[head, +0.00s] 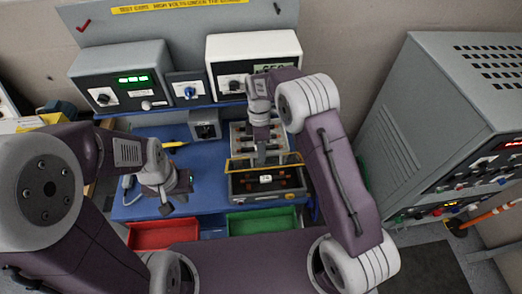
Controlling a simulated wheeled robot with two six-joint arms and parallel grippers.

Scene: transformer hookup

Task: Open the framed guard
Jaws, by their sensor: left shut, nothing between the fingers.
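The framed guard (236,165) has a thin yellow frame and sits on the grey transformer unit (266,195) on the blue bench. The frame shows as a narrow band across the unit, above a dark face with red terminals; I cannot tell how far it is tilted. My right gripper (261,160) points down at the middle of the frame. Its fingertips are too small and too hidden to show whether they touch it or are open. My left gripper (167,208) is shut and empty over the left part of the bench, well apart from the guard.
A red tray (162,236) and a green tray (262,221) lie at the bench's front edge. Grey and white instrument boxes (253,50) stand on a shelf behind. A large grey cabinet (450,110) stands at the right. A yellow-tipped probe (174,144) lies at the left.

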